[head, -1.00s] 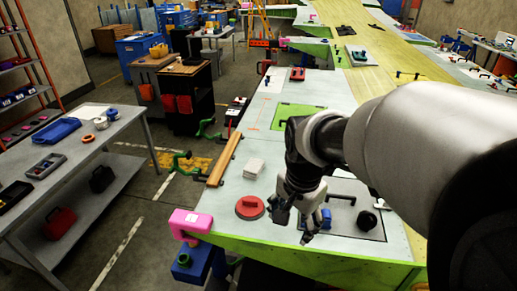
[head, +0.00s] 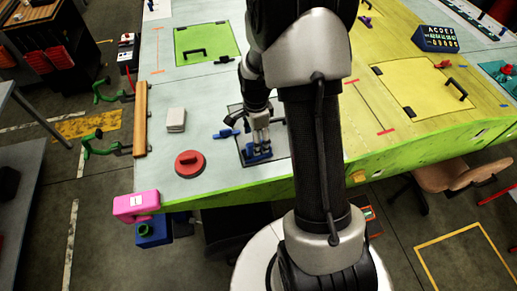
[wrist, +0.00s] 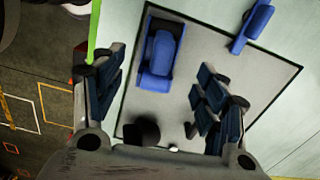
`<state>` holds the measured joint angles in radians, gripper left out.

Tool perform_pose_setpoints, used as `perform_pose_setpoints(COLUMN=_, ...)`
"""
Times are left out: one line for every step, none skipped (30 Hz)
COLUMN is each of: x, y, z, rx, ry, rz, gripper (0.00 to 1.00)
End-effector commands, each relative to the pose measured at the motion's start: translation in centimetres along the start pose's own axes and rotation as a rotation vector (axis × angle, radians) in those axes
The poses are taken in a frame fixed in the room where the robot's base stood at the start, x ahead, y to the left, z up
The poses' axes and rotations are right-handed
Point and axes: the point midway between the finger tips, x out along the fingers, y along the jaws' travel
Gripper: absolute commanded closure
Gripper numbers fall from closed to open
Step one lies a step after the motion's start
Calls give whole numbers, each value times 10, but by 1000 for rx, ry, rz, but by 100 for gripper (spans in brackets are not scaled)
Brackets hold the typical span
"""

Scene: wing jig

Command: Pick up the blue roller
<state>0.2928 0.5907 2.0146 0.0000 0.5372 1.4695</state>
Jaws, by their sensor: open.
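The blue roller (wrist: 160,58) lies on a grey, black-edged panel (wrist: 215,50), a rounded blue body in a blue frame. In the wrist view it is ahead, between my two fingers. My gripper (wrist: 158,78) is open and empty, with dark blue finger pads on either side. In the head view my gripper (head: 260,143) points down over the panel, with the roller (head: 258,157) at its fingertips, partly hidden by them. I cannot tell the exact height of the fingers above the panel.
Another blue tool (wrist: 252,25) crosses the panel's edge; it is left of my gripper in the head view (head: 228,133). A black knob (wrist: 145,131) is close to my gripper. A red disc (head: 190,163), a white block (head: 176,119) and a pink clamp (head: 136,203) are to the left.

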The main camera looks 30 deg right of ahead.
Motion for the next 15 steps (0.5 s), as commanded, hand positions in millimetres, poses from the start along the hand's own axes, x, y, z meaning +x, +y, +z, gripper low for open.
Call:
perform_pose_setpoints(x=8, y=0, z=0, rx=0, ry=0, rz=2, gripper=33)
perform_pose_setpoints(x=11, y=0, z=0, rx=0, ry=0, rz=2, gripper=33)
perform_pose_setpoints(x=15, y=0, z=0, rx=0, ry=0, rz=1, gripper=33)
perform_pose_setpoints(x=17, y=0, z=0, rx=-1, ry=0, rz=0, gripper=33)
perform_pose_setpoints(x=18, y=0, z=0, rx=-1, ry=0, rz=0, gripper=33)
perform_pose_setpoints(x=20, y=0, z=0, rx=-1, ry=0, rz=0, gripper=33)
perform_pose_setpoints(x=21, y=0, z=0, rx=-1, ry=0, rz=0, gripper=33)
perform_pose_setpoints(x=23, y=0, z=0, rx=-1, ry=0, rz=1, gripper=33)
perform_pose_setpoints(x=28, y=1, z=0, rx=-1, ry=0, rz=2, gripper=33)
perform_pose_setpoints(x=32, y=1, z=-1, rx=-1, ry=0, rz=3, gripper=33)
perform_pose_setpoints(x=36, y=2, z=-1, rx=-1, ry=0, rz=4, gripper=33)
perform_pose_setpoints(x=43, y=2, z=-1, rx=-1, ry=0, rz=4, gripper=33)
perform_pose_setpoints(x=48, y=2, z=-2, rx=-1, ry=0, rz=4, gripper=33)
perform_pose_setpoints(x=52, y=3, z=-2, rx=-1, ry=0, rz=4, gripper=33)
perform_pose_setpoints(x=58, y=2, z=-2, rx=-1, ry=0, rz=3, gripper=33)
